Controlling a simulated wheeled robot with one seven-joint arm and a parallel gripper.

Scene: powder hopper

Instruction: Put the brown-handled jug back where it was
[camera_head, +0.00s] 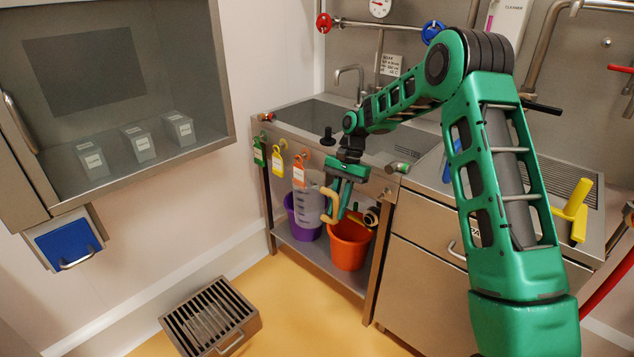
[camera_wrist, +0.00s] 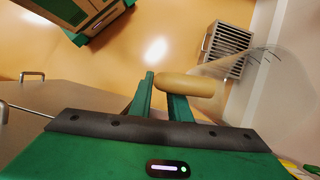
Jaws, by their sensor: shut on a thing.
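The jug (camera_head: 307,206) is clear with dark measuring marks and a tan-brown handle (camera_head: 330,204). It hangs in the air in front of the sink bench in the head view. My gripper (camera_head: 339,208) is shut on the handle at the jug's right side. In the wrist view the handle (camera_wrist: 190,85) lies at the tips of my gripper (camera_wrist: 163,92), and the clear body (camera_wrist: 235,64) shows only faintly beyond it. The fingers hide part of the grip. The jug looks roughly upright in the head view.
A purple bucket (camera_head: 302,222) and an orange bucket (camera_head: 349,247) are behind and below the jug, under the sink bench. Colored tags (camera_head: 278,160) hang on the bench front. A floor grate (camera_head: 209,318) lies at the lower left. A yellow tool (camera_head: 575,212) is on the right worktop.

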